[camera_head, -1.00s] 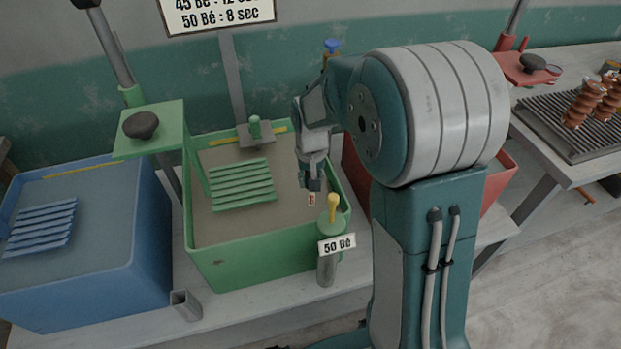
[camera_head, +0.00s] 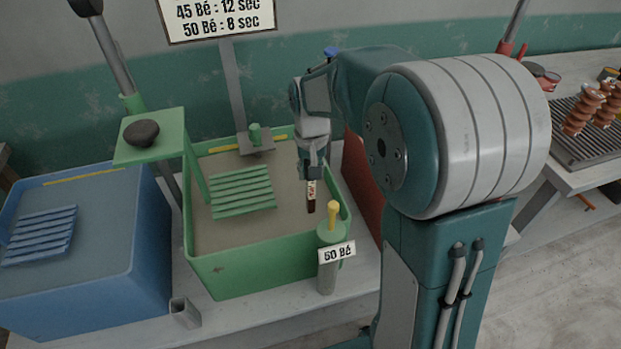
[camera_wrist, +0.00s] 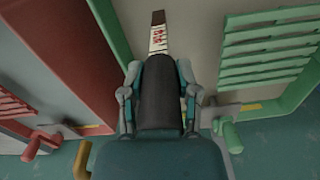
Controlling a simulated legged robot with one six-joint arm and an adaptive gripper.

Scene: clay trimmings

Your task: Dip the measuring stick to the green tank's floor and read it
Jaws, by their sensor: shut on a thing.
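The green tank (camera_head: 215,277) stands in the middle of the bench, holding grey-brown liquid (camera_head: 220,236). My gripper (camera_head: 313,170) is over the tank's right side, shut on the measuring stick (camera_head: 311,190), which points down. The stick has a white face with red marks and a dark brown lower end. In the wrist view, the stick (camera_wrist: 158,38) reaches out beyond my gripper (camera_wrist: 159,72), with a dark grip between the fingers. The brown end shows over the liquid; I cannot tell whether its tip touches the surface. The marks are too small to read.
A green slatted rack (camera_head: 241,190) is in the green tank. A cylinder with a yellow knob (camera_head: 333,212) and a "50 Bé" tag stands at its front right corner. A blue tank (camera_head: 90,265) is left, a red tank (camera_head: 361,190) right. A sign (camera_head: 218,14) hangs behind.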

